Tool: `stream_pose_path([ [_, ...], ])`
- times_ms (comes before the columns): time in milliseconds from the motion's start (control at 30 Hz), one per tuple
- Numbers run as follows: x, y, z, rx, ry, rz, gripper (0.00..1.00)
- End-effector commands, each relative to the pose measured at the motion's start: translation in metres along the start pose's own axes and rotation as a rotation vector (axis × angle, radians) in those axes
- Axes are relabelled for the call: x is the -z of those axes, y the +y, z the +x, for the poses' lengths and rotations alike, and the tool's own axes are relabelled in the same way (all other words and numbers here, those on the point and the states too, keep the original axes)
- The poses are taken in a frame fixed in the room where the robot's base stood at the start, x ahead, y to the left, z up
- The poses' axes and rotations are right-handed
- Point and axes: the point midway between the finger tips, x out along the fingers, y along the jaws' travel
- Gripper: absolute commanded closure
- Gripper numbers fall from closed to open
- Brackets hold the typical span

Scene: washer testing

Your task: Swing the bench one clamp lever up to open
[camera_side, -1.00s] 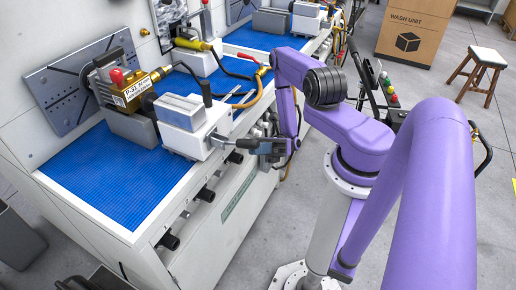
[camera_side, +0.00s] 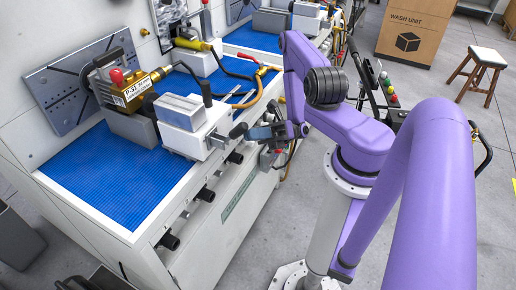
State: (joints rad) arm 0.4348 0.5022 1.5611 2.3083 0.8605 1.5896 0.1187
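The bench one clamp lever has a dark grip (camera_side: 238,130) on a light rod. The rod runs out to the right from the metal bracket beside the white block (camera_side: 182,112), and its grip end tilts upward. My gripper (camera_side: 252,132) is dark and lies just right of the grip, off the bench's front edge, its fingers pointing left. The fingertips are small and dark at the lever's outer end. I cannot tell whether they touch or enclose it. A brass valve body (camera_side: 138,88) with a tag sits behind the white block on a grey base.
The blue bench mat (camera_side: 118,180) has clear room at its front left. Black knobs (camera_side: 205,194) stick out of the front panel below the lever. A second black handle (camera_side: 206,94) stands behind the block. A copper-coloured hose (camera_side: 247,101) curves close to the lever.

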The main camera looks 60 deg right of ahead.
Motion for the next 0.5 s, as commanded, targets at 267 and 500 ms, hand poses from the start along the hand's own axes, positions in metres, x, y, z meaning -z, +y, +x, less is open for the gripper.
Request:
stream_pose_path([
  [267, -0.019, 0.003, 0.015, -0.009, 0.004, 0.002, 1.00],
  [500, -0.034, -0.001, 0.024, -0.008, 0.002, 0.002, 1.00],
])
